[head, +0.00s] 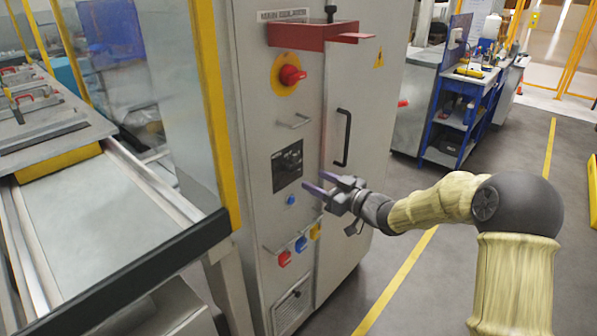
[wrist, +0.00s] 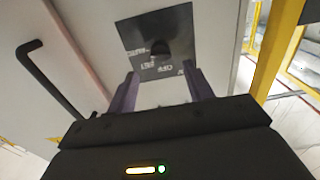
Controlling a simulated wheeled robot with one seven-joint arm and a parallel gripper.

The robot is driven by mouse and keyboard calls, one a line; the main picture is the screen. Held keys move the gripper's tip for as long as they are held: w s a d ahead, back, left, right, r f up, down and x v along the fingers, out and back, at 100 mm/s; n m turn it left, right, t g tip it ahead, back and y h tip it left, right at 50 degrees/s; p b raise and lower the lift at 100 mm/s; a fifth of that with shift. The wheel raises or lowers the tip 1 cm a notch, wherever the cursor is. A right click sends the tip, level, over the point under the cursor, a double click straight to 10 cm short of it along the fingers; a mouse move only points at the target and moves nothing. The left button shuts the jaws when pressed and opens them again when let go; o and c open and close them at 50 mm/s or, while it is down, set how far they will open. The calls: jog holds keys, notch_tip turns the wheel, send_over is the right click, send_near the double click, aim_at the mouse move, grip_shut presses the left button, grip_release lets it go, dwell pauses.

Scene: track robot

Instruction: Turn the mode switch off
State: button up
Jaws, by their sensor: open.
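The mode switch (head: 288,162) is a black knob on a dark square plate on the grey cabinet's front, in the middle of the head view. In the wrist view the knob (wrist: 159,49) sits near the plate's middle, with white lettering below it; part of the lettering reads "OFF". My gripper (head: 320,186) is open and empty, just right of and below the plate in the head view. In the wrist view its two purple fingers (wrist: 160,88) point toward the plate, one on each side below the knob. I cannot tell the gap to the knob exactly.
A red rotary switch (head: 291,75) on a yellow disc and a red shelf (head: 318,36) are above. A blue button (head: 291,200) and coloured padlocks (head: 301,243) are below. A black door handle (head: 343,138) stands right of the plate. A glass guard (head: 135,110) is left.

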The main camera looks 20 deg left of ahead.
aim_at(293, 168)
jog(key=x, duration=0.7)
jog(key=shift+a, duration=0.2)
jog(key=shift+w, duration=0.1)
jog(key=c, duration=0.9)
